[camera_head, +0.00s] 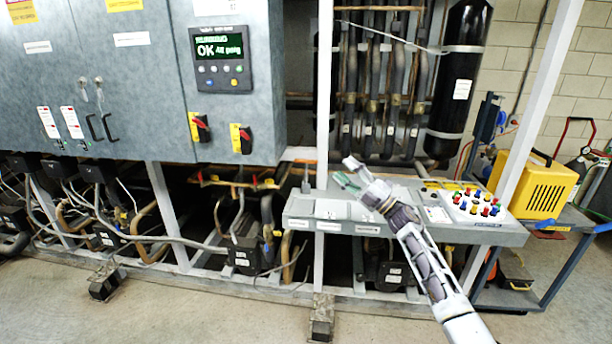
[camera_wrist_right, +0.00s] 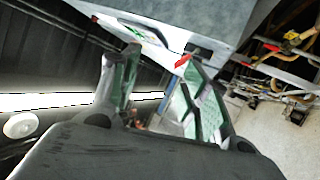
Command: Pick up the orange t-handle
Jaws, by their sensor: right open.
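I cannot pick out the orange t-handle with certainty in either view. My right gripper (camera_head: 347,172) is raised above the grey shelf in front of the rack in the head view, with its fingers pointing up and left. It is open and nothing shows between its fingers. In the right wrist view, the two green-padded fingers of the right gripper (camera_wrist_right: 160,68) stand apart, with the grey cabinet beyond them. My left gripper is not in view.
A grey shelf (camera_head: 300,213) with a panel of coloured buttons (camera_head: 478,206) lies below my right arm. The grey cabinet (camera_head: 140,80) with red-and-yellow switches stands left. A white upright post (camera_head: 323,100) stands close to my gripper. A yellow machine (camera_head: 540,187) sits on a cart at right.

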